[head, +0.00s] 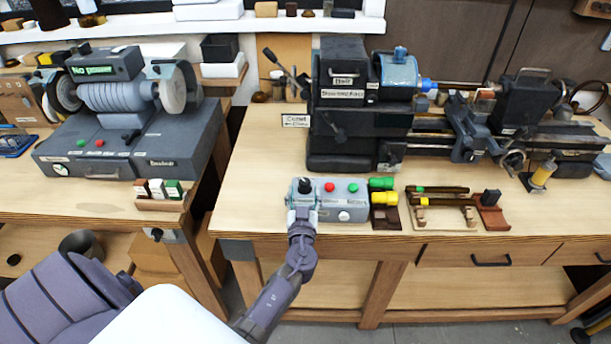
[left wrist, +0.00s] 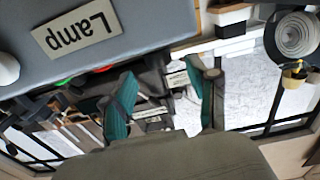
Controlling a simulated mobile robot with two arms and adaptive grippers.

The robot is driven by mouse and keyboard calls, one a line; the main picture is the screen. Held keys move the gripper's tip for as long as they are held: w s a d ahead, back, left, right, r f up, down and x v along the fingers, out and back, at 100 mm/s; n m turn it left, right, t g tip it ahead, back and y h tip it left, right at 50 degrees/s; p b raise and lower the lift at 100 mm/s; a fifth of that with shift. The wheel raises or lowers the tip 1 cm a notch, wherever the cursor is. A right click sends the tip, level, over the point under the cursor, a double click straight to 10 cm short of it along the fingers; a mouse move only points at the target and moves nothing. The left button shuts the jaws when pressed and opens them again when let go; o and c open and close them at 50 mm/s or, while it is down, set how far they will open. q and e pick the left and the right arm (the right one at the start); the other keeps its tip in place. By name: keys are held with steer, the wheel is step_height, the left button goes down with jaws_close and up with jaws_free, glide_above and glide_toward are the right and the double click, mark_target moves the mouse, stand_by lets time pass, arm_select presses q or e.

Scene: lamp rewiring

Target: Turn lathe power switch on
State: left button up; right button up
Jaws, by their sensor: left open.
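A grey control box (head: 340,203) sits on the right bench in front of the lathe (head: 345,125). On its top are a black knob (head: 305,186), a red button (head: 329,187) and a green button (head: 353,188); a white round part (head: 344,215) is on its front. Its small labels are unreadable in the head view. My left gripper (head: 302,215) is at the box's left end, by the black knob; I cannot tell whether they touch. In the left wrist view its two teal-padded fingers (left wrist: 163,100) are apart with nothing held between them. A grey panel (left wrist: 150,22) labelled "Lamp" is close above them, upside down.
Yellow and green cylinders (head: 384,198) and small trays of parts (head: 440,210) lie right of the box. A bench grinder (head: 130,120) stands on the left bench, past a gap. Bare bench top (head: 255,175) lies left of the box.

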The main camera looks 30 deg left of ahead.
mark_target(305, 185)
arm_select(q)
steer(key=x, duration=0.4)
steer(key=shift+w+p, duration=0.1)
steer(key=shift+p, duration=0.3)
steer(key=shift+w+a, duration=0.3)
steer(key=shift+w, duration=0.05)
arm_select(e)
steer(key=shift+s+d+r, duration=0.1)
steer(key=shift+s+r, duration=0.45)
steer(key=shift+r, duration=0.05)
